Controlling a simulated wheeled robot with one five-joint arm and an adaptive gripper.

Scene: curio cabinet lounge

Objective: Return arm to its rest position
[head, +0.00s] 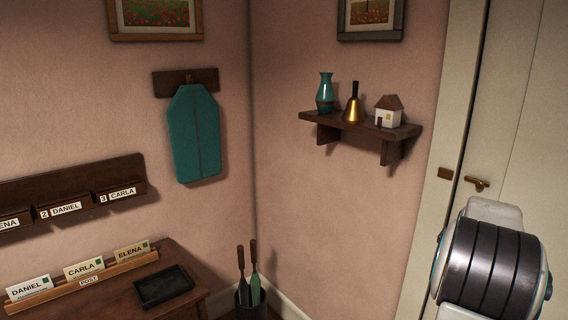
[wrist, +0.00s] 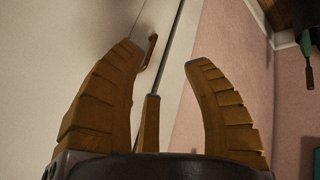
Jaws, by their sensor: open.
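My gripper (wrist: 165,62) shows in the wrist view with its brown ribbed fingers spread apart and nothing between them. A third, shorter finger shows between the two outer ones. Beyond the fingers are the pale door panels and the pink wall. In the head view part of my arm (head: 492,262), a dark ribbed section in a white shell, is at the lower right in front of the pale door (head: 515,120). The gripper itself is outside the head view.
A wall shelf (head: 345,130) holds a teal vase (head: 325,95), a brass bell (head: 353,108) and a small house (head: 389,112). At left are a desk (head: 180,258) with cards and a black tray (head: 164,286). A dark bin (head: 250,300) stands in the corner.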

